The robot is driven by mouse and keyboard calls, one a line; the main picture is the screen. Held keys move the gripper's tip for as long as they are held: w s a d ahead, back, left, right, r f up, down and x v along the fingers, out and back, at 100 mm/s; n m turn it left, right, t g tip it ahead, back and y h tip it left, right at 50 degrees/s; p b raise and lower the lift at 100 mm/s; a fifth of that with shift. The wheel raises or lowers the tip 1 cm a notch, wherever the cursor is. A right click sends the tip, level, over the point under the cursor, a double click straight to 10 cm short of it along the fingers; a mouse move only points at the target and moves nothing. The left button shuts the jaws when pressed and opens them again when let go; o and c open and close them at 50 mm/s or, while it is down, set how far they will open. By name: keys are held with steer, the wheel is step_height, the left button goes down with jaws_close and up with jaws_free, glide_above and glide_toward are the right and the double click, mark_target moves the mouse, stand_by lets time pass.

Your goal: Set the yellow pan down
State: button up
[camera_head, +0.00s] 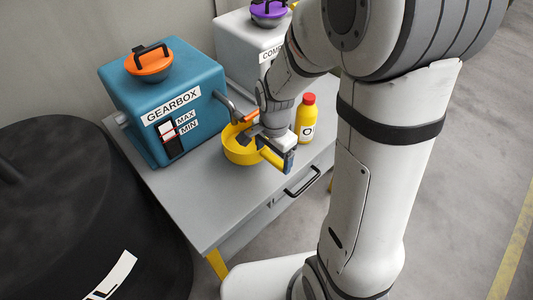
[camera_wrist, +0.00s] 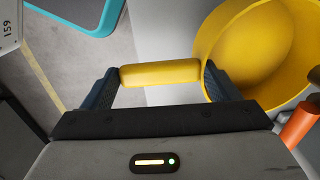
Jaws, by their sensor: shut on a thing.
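The yellow pan (camera_head: 236,152) is a round open bowl with a bar-like handle. It is at the grey table's right part, below the gearbox's drain pipe (camera_head: 226,104). My gripper (camera_head: 275,151) is over the pan's right side. In the wrist view, my gripper (camera_wrist: 160,77) is shut on the pan's yellow handle (camera_wrist: 160,72), with a dark finger at each end. The pan's bowl (camera_wrist: 262,45) shows there at the right and looks empty. I cannot tell whether its bottom touches the table.
The blue gearbox (camera_head: 165,95) with an orange-knobbed lid stands behind left. A yellow bottle with a red cap (camera_head: 306,118) is close right of my gripper. A grey box (camera_head: 238,40) stands behind. The table's front left part (camera_head: 205,205) is bare. A black tank (camera_head: 90,215) is left.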

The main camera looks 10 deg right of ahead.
steer(key=shift+w+a, duration=0.3)
steer(key=shift+w, duration=0.1)
steer(key=shift+w+a+f, duration=0.1)
steer(key=shift+f, duration=1.65)
steer(key=shift+f+b, duration=0.15)
steer(key=shift+b, duration=0.2)
steer(key=o, duration=1.1)
